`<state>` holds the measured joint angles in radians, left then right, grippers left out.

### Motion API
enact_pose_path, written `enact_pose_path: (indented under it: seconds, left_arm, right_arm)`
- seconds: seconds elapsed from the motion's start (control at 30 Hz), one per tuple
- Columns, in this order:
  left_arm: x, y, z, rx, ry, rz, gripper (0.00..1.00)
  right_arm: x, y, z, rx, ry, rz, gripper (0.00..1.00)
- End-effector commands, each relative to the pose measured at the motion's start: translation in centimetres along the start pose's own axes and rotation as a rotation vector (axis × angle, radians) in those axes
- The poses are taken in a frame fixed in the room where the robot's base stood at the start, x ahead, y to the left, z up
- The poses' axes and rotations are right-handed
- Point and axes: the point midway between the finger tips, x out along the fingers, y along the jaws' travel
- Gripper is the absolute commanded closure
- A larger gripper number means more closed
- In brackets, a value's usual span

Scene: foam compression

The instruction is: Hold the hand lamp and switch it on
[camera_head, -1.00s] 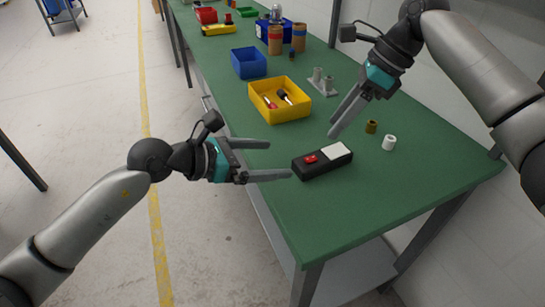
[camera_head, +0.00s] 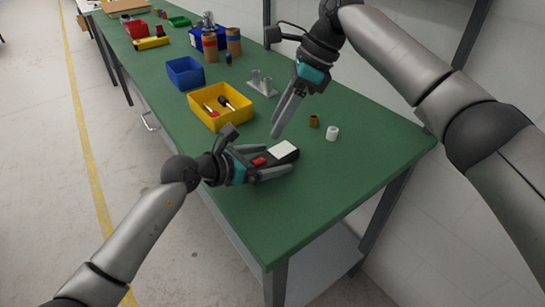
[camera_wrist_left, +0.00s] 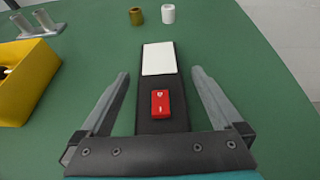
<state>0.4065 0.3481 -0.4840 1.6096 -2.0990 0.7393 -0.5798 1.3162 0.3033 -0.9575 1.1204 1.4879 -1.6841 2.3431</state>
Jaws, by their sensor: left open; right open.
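The hand lamp is a black box-shaped body with a white panel at its far end and a red switch (camera_wrist_left: 160,103) nearer me. The hand lamp (camera_head: 283,150) lies on the green table near its front edge. My left gripper (camera_head: 276,160) is open, and its fingers reach along both sides of the lamp. In the left wrist view the lamp (camera_wrist_left: 159,60) lies between the open fingers (camera_wrist_left: 160,88), with a gap on each side. My right gripper (camera_head: 284,116) is open above the table, just behind the lamp, and holds nothing.
A yellow bin (camera_head: 219,106) with screwdrivers stands left of my right gripper. A blue bin (camera_head: 185,72) is behind it. A brown cylinder (camera_head: 313,121) and a white cylinder (camera_head: 332,133) stand right of the lamp. The green table (camera_head: 290,210) is bare in front.

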Motion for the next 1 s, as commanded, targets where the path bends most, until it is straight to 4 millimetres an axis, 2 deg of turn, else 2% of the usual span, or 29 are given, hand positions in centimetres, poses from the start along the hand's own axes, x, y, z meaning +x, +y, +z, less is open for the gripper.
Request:
enact_pose_path:
  seconds: [0.2,0.5,1.0]
  left_arm:
    - [1.18,-0.02,0.05,0.001,-0.001,0.0,0.0]
    - [1.27,-0.02,0.03,0.001,0.0,0.0,0.01]
    - [1.24,-0.01,0.02,0.0,0.0,0.0,0.57]
  right_arm:
    - [0.0,0.0,0.01,0.0,0.0,0.0,0.5]
    - [0.0,0.0,0.01,0.0,0.0,0.0,0.5]
    - [0.0,0.0,0.01,0.0,0.0,0.0,0.5]
